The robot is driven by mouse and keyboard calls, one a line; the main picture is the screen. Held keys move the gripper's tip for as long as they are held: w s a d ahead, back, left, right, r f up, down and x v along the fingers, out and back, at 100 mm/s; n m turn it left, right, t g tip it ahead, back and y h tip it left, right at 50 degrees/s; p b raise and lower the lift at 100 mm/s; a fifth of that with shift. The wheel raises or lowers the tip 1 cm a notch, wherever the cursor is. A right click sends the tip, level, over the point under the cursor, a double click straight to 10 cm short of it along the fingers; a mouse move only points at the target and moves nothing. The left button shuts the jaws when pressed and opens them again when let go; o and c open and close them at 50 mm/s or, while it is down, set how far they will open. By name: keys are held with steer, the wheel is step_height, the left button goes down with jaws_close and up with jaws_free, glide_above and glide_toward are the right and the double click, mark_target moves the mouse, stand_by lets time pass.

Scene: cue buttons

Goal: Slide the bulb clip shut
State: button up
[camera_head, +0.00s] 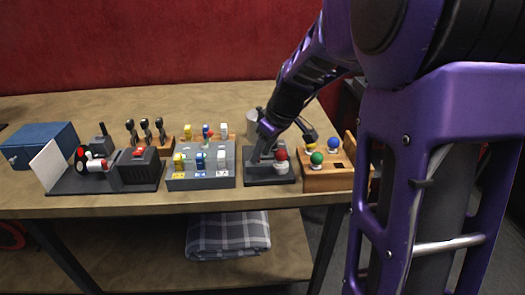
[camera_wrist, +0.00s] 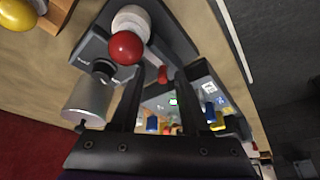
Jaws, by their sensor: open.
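A red bulb (camera_head: 281,155) with a white part below it stands at the right of a dark grey base (camera_head: 284,180) near the table's front edge. In the wrist view the red bulb (camera_wrist: 126,47) and the dark base (camera_wrist: 172,38) are at the top. My gripper (camera_head: 267,151) is low over the left of this base, beside the bulb. In the wrist view my gripper (camera_wrist: 157,72) is open, with a small red piece (camera_wrist: 163,75) showing between its fingertips. I cannot tell whether they touch it. The clip's exact position is partly hidden by my gripper.
A wooden box (camera_head: 326,182) with coloured balls stands close on the right. A grey button panel (camera_head: 202,183) is on the left, with a black device (camera_head: 137,170) further left. A grey cylinder (camera_head: 252,120) is just behind the base.

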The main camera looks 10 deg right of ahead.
steer(key=p+v, duration=0.8)
steer(key=v, duration=0.9)
steer(key=shift+s+r, duration=0.1)
